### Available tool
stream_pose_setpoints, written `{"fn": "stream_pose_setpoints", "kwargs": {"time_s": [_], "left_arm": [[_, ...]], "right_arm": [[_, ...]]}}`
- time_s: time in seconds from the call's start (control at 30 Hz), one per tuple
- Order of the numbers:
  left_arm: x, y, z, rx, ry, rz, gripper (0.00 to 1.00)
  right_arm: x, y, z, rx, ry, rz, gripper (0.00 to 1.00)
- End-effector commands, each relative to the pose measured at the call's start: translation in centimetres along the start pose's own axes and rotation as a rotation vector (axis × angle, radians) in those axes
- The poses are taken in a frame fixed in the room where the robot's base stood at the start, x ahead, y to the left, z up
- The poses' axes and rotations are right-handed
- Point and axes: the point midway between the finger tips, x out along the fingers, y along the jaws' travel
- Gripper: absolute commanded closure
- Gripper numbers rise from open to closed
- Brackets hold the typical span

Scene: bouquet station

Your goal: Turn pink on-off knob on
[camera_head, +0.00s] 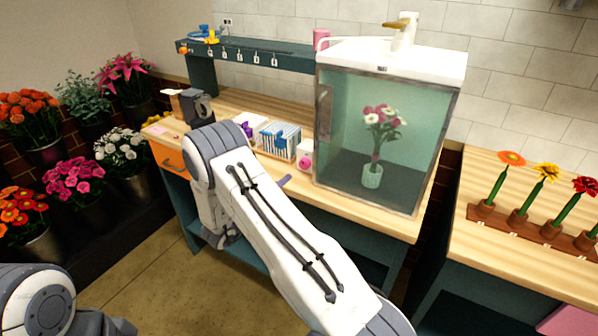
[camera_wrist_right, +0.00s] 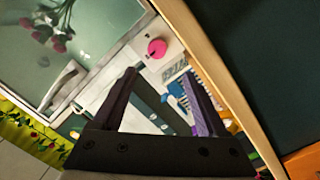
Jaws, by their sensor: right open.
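The pink knob (camera_head: 304,162) is on the front of a small white box (camera_head: 306,150) at the bench's front, just left of the glass cabinet. In the right wrist view the knob (camera_wrist_right: 157,47) shows beyond my fingertips, roughly in line with the gap between them and apart from them. My right gripper (camera_wrist_right: 160,76) is open with nothing between its fingers. My left gripper is out of the head view. The knob's on-off setting cannot be read.
The glass cabinet (camera_head: 411,150) with a vase of flowers (camera_head: 372,176) stands right of the knob. A tray of blue-and-white packets (camera_head: 280,139) is left of it. A flower rack (camera_head: 519,223) stands on the right bench. Flower buckets fill the far left.

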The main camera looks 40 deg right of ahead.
Motion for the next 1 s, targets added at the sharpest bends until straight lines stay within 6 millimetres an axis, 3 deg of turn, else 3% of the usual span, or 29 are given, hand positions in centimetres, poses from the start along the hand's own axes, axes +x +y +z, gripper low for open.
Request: {"fn": "stream_pose_setpoints", "kwargs": {"time_s": [0.6, 1.0], "left_arm": [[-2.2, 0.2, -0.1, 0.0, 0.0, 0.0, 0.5], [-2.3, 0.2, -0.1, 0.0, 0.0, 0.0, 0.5]], "right_arm": [[9.4, 0.6, 0.2, -0.009, -0.002, 0.023, 0.25], [10.5, 0.5, 0.3, -0.01, 0.0, 0.02, 0.25]]}}
